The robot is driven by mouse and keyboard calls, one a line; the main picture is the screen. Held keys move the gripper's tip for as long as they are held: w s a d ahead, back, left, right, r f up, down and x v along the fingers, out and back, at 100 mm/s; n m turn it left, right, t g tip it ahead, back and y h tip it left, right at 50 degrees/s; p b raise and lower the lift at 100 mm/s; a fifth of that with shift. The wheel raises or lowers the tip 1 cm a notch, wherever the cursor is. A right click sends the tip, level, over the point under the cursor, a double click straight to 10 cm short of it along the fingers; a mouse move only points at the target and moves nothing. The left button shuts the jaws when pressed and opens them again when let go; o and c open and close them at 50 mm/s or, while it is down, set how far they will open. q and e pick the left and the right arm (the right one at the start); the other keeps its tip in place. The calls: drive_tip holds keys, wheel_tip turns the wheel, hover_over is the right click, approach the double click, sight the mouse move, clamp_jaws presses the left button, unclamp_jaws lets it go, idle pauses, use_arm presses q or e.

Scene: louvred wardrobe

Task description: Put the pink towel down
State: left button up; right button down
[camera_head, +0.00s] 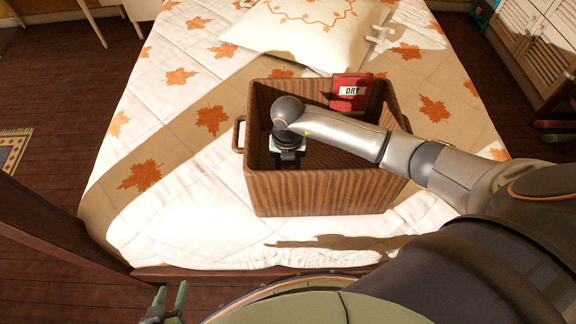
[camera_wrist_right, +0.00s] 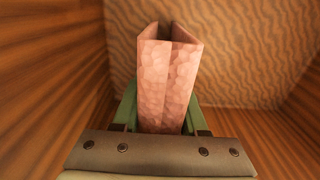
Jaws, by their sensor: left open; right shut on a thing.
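The pink towel (camera_wrist_right: 167,88) is folded and stands out between the green fingers of my right gripper (camera_wrist_right: 160,115) in the right wrist view. My right gripper is shut on it. In the head view my right arm reaches down into a brown wooden basket (camera_head: 320,192) on the bed, with the right gripper (camera_head: 289,157) inside its left part. The towel is hidden there. I cannot tell whether the towel touches the basket's floor (camera_wrist_right: 228,50). My left gripper (camera_head: 170,296) is open and empty at the bottom left, in front of the bed.
A red "DRY" label (camera_head: 351,92) is at the basket's far rim. The basket's wooden walls (camera_wrist_right: 50,70) rise close around the right gripper. The bed (camera_head: 190,105) has a leaf-patterned cover and a pillow (camera_head: 305,30) behind the basket. A louvred wardrobe (camera_head: 545,40) stands at the right.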

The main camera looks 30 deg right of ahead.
drive_tip(key=shift+f, duration=0.2)
drive_tip(key=shift+c, duration=2.2)
unclamp_jaws()
drive_tip(key=shift+r, duration=0.1)
wheel_tip(320, 180, up, 12)
drive_tip(key=shift+r, duration=0.15)
